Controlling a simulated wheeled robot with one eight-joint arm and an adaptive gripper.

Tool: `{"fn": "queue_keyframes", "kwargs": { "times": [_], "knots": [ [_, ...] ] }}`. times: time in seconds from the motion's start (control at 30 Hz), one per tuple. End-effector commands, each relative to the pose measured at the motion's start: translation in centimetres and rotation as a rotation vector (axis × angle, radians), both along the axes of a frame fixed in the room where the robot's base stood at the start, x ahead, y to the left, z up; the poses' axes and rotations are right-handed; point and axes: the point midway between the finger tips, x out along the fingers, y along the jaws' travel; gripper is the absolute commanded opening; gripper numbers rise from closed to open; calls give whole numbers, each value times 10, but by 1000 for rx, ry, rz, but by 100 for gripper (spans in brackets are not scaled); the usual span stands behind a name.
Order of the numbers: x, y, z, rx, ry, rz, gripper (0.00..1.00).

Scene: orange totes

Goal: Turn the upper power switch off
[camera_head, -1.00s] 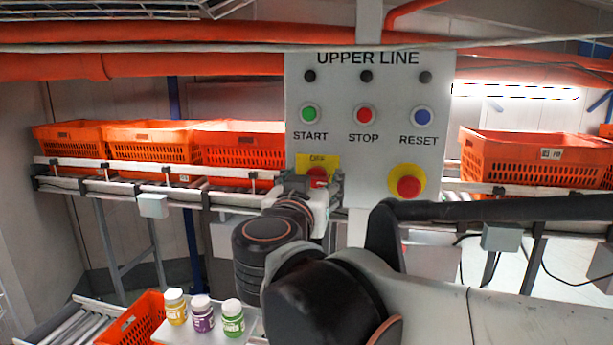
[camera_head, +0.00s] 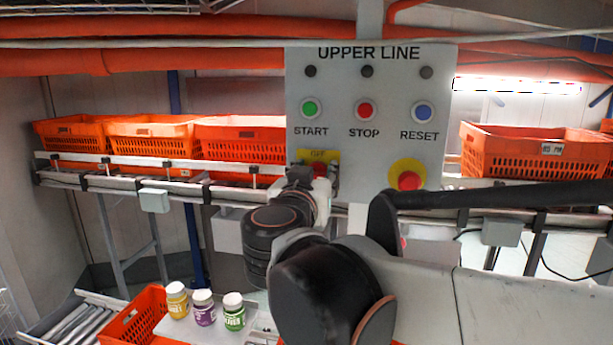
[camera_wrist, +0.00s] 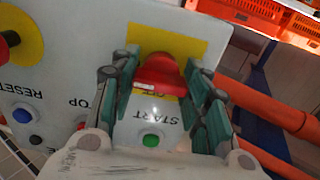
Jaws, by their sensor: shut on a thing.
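The upper power switch (camera_head: 319,170) is a red knob on a yellow plate at the lower left of the "UPPER LINE" panel (camera_head: 345,140). The plate reads "OFF" above the knob. In the wrist view the red knob (camera_wrist: 160,74) sits between the two fingers of my gripper (camera_wrist: 165,90), in front of the yellow plate (camera_wrist: 165,38). My gripper is shut on the knob. In the head view my gripper (camera_head: 305,182) covers the lower part of the switch. The knob's exact turn angle is hard to tell.
The panel also has a green START button (camera_head: 310,108), a red STOP button (camera_head: 365,110), a blue RESET button (camera_head: 422,112) and a red emergency knob (camera_head: 409,181) on yellow. Orange totes (camera_head: 240,150) stand on the conveyor behind. Three bottles (camera_head: 204,308) stand at lower left.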

Motion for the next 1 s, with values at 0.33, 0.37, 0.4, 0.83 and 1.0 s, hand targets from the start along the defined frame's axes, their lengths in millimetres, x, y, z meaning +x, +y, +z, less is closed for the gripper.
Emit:
{"fn": "queue_keyframes", "kwargs": {
  "times": [0.33, 0.37, 0.4, 0.83, 1.0],
  "knots": [
    [0, 0, 0, -159, 40, 0, 19],
    [0, 0, 0, -182, 45, 0, 19],
    [0, 0, 0, -216, 53, 0, 19],
    [1, 1, 0, -611, 151, 0, 19],
    [1, 1, -1, -768, 190, 0, 19]
  ]
}}
